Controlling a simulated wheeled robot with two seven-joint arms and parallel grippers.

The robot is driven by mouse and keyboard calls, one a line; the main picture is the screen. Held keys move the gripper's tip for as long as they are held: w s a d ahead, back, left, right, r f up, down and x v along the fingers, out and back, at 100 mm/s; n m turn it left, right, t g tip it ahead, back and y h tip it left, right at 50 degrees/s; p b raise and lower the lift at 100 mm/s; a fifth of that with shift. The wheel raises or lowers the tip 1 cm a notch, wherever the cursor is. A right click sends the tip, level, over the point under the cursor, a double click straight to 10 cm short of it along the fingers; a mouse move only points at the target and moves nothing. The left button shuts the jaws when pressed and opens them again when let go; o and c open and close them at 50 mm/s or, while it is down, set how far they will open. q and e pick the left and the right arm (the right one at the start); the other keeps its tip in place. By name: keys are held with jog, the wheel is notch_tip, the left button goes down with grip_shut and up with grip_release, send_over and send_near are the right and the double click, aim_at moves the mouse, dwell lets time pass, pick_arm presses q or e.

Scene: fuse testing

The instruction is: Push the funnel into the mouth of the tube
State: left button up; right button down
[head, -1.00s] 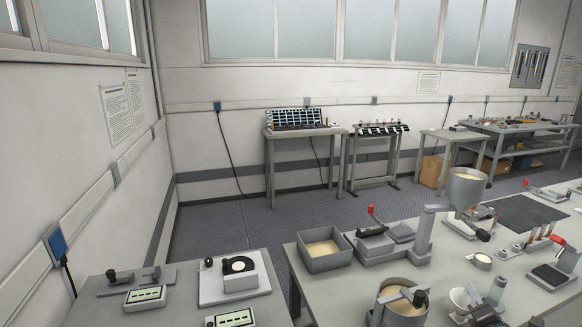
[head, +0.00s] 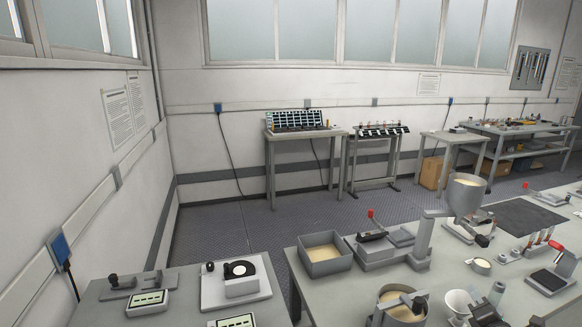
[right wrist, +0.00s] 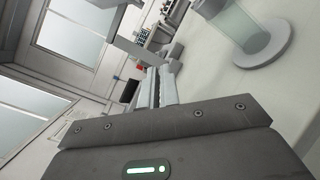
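A white funnel-like cone (head: 458,303) shows at the bottom of the head view, mouth up, on the right-hand bench. In the head view my right gripper is barely visible at the bottom edge. My left gripper is not in view.
A hopper on a stand (head: 467,193) rises behind the cone. A grey bin of powder (head: 325,268), a pot of powder (head: 401,318) and a red-handled press (head: 372,237) stand on the bench. A dark mat (head: 527,214) lies farther back. A second table with devices is at left.

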notch_tip(320, 180, up, 3)
jog(key=shift+f+p, duration=0.1)
jog(key=shift+p, duration=0.95)
jog(key=c, duration=2.2)
grip_release()
jog(key=c, duration=1.7)
grip_release()
